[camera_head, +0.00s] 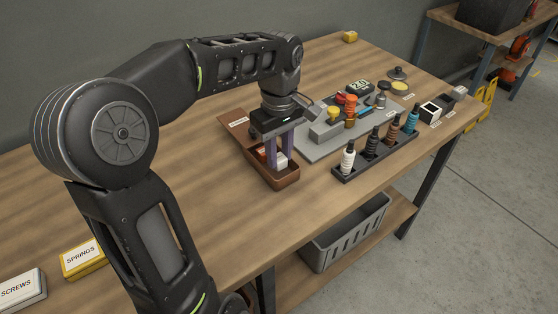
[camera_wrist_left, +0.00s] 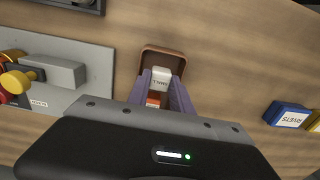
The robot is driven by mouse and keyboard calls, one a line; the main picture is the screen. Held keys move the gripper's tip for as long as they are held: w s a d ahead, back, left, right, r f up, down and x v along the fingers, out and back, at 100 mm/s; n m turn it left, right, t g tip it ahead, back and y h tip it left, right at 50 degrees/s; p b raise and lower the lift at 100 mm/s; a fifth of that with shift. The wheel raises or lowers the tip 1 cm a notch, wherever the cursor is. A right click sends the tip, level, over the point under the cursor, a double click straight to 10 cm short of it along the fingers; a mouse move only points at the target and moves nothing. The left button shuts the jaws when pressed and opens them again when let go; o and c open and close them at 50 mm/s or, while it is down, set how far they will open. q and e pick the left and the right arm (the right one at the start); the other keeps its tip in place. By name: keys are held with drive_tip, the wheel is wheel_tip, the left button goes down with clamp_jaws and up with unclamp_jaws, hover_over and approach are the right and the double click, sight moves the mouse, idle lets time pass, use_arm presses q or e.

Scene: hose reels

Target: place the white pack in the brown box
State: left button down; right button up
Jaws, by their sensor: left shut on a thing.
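The brown box (camera_head: 287,182) is an open tray on the bench, with a brown flap or lid at its far left side. My left gripper (camera_head: 279,158) points down into it with its two purple fingers. The gripper is shut on the white pack (camera_head: 281,162), which is in or just at the box opening; I cannot tell if it touches the bottom. In the left wrist view the white pack (camera_wrist_left: 160,77) shows between the fingers, inside the box's rim (camera_wrist_left: 163,50). An orange-red item (camera_wrist_left: 153,100) lies beside it in the box. My right gripper is out of view.
A grey tool board (camera_head: 318,150) with knobs and a black rack (camera_head: 345,174) of several bottles stand right of the box. A yellow springs box (camera_head: 83,259) and a white screws box (camera_head: 22,290) lie at the near left. Bare bench lies left of the box.

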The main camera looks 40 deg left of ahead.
sight(279, 157)
use_arm(q)
wheel_tip(279, 157, down, 3)
drive_tip(key=shift+r, duration=0.1)
drive_tip(key=shift+f, duration=0.2)
drive_tip(key=c, duration=1.4)
unclamp_jaws()
drive_tip(key=shift+r, duration=0.1)
drive_tip(key=shift+c, duration=0.2)
drive_tip(key=shift+r, duration=0.1)
